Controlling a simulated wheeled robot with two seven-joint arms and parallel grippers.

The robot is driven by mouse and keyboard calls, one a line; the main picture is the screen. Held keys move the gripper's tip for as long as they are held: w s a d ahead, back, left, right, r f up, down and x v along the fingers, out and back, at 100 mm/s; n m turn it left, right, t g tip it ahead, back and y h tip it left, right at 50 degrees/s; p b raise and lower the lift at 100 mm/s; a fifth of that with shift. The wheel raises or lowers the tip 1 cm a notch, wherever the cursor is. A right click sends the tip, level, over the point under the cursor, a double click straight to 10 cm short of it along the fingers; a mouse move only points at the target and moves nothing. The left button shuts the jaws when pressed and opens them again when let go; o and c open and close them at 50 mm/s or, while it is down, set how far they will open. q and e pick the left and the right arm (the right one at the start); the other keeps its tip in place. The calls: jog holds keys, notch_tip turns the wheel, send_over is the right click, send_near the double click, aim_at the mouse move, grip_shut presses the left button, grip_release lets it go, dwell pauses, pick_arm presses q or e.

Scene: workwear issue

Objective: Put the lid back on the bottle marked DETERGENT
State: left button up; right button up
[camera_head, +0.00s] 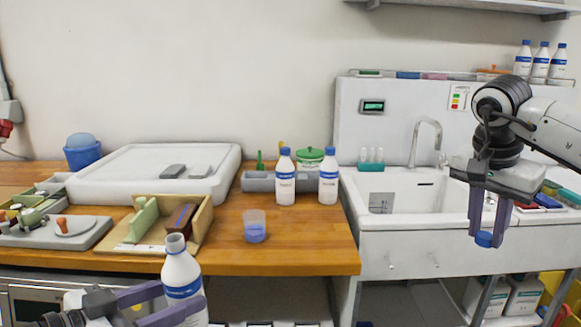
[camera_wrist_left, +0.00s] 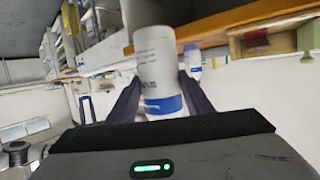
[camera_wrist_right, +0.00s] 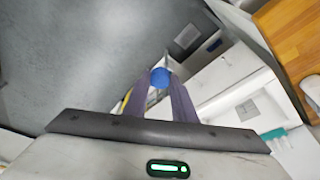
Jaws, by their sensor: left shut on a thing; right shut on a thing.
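My left gripper (camera_head: 184,295) is shut on a white bottle (camera_head: 180,268) with a blue label band, held upright in front of the table edge. Its neck is open, with no lid. The bottle also shows between the fingers in the left wrist view (camera_wrist_left: 155,65); its label is too small to read. My right gripper (camera_head: 486,232) points down in front of the sink and is shut on a blue lid (camera_head: 484,240). The lid also shows between the fingertips in the right wrist view (camera_wrist_right: 159,78). The lid and bottle are far apart.
Two capped white bottles (camera_head: 285,186) (camera_head: 328,185) stand at the table's back right. A clear cup with blue contents (camera_head: 254,229) stands before them. A wooden tray (camera_head: 200,222) is left of the cup. The sink (camera_head: 405,201) is at right. Space before the table is clear.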

pick_arm(q)
jog(key=s+a+f+m+g+h, duration=0.1)
jog(key=s+f+m+g+h, duration=0.2)
jog(key=s, duration=0.7)
jog(key=shift+s+a+m, duration=0.2)
jog(key=shift+a+m, duration=0.1)
jog(key=shift+a, duration=0.1)
jog(key=shift+w+a+r, duration=0.1)
jog(key=shift+a, duration=0.05)
jog(key=shift+f, duration=0.2)
jog(key=shift+s+d+f, duration=0.2)
jog(key=shift+f, duration=0.1)
pick_arm(e)
jog(key=s+a+f+n+y, duration=0.1)
jog(key=s+a+f+n, duration=0.4)
jog(key=s+a+n, duration=0.1)
jog(key=s+a+f+n+t+y, duration=0.1)
jog(key=s+a+f+n+y, duration=0.1)
jog(key=s+a+f+n, duration=0.3)
jog(key=s+a, duration=0.3)
jog(key=s, duration=0.3)
jog(key=shift+s+a+f+n+t, duration=0.2)
jog(key=shift+a+f+n+t, duration=0.1)
jog(key=shift+f+n, duration=0.1)
